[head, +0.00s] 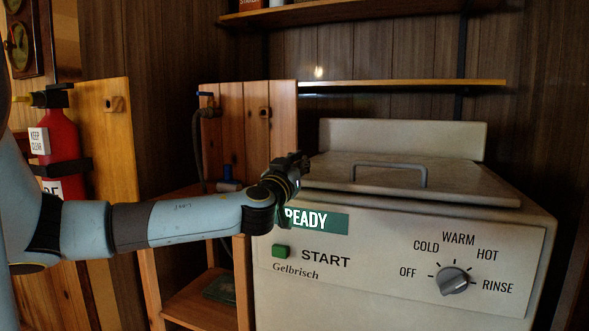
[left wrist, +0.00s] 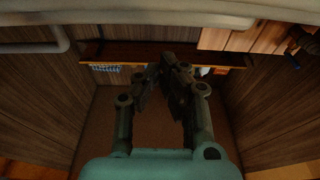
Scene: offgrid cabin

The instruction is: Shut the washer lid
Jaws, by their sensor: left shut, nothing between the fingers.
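The white washer (head: 400,260) stands at the right of the head view. Its lid (head: 455,183) lies flat or nearly flat over the top, with a bar handle (head: 390,166). I cannot tell whether it is fully seated. My left gripper (head: 302,161) is at the lid's left side, near the front corner, shut and empty. Whether it touches the lid is unclear. In the left wrist view the shut fingers (left wrist: 168,72) point up the picture, and a pale edge with the handle (left wrist: 55,38) shows at the top. My right gripper is not in view.
The washer front has a green START button (head: 281,251), a READY sign (head: 325,221) and a dial (head: 453,281). A shelf (head: 400,84) hangs behind the washer. A wooden stand (head: 195,299) is at its left, and a red extinguisher (head: 63,140) hangs further left.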

